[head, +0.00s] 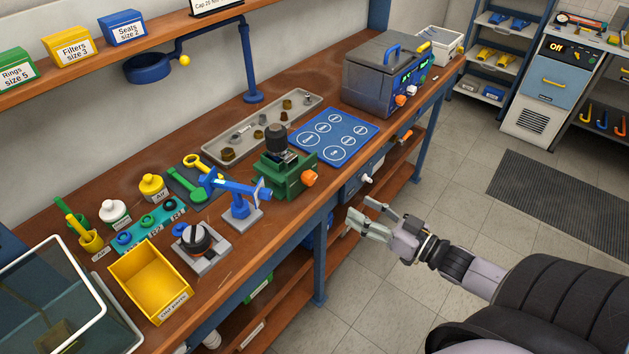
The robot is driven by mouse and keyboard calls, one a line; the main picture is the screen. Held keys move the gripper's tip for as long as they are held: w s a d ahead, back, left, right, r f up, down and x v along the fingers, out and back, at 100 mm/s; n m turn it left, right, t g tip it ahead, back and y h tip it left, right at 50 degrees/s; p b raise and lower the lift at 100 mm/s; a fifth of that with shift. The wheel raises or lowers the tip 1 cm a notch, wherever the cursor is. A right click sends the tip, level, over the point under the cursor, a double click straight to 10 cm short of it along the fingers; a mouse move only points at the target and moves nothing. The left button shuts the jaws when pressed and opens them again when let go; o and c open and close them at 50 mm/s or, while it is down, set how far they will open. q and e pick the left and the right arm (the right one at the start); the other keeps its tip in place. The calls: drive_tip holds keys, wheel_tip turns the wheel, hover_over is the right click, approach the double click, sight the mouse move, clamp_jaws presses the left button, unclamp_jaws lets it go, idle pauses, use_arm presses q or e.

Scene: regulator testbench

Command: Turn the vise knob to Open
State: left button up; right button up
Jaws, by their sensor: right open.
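The green vise (285,176) stands near the front edge of the wooden workbench (330,105). Its orange knob (310,179) faces the front right, and I cannot read any marking at it. A dark cylindrical part (276,139) sits upright at the top of the vise. My right gripper (358,210) is open and empty. It is in front of the bench, below and to the right of the knob, and apart from it. My left gripper is not in view.
A blue clamp-like tool (240,193) stands just left of the vise. A blue mat (334,135) with white circles and a grey tray (262,127) of small parts lie behind it. A yellow bin (150,281) stands front left. The floor right of the bench is clear.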

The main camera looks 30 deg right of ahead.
sight(313, 181)
drive_tip(key=p+x, duration=0.2)
drive_tip(key=x, duration=1.3)
drive_tip(key=shift+f, duration=0.1)
drive_tip(key=shift+c, duration=0.5)
drive_tip(key=c, duration=1.1)
